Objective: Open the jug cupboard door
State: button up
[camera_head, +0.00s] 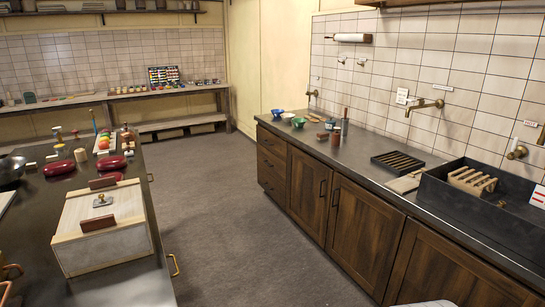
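Along the right wall, a counter has dark wooden cupboard doors beneath it. One door (306,196) has a dark bar handle (322,188) on its right side. The door beside it (364,236) has a similar handle (335,197) on its left side. A further door (445,272) is cut off by the bottom edge of the picture, and no handle shows on it. All these doors look shut. I cannot tell which one is the jug cupboard; no jug shows. My gripper is not in view.
The grey floor (250,225) between the right counter and the left island (40,240) is clear. A white lidded box (102,240) stands on the island. A dark sink (480,215) and slatted rack (397,162) are on the right counter.

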aim_at(309, 181)
jog(key=i, duration=1.8)
jog(key=i+l+u, duration=0.1)
jog(key=i, duration=1.7)
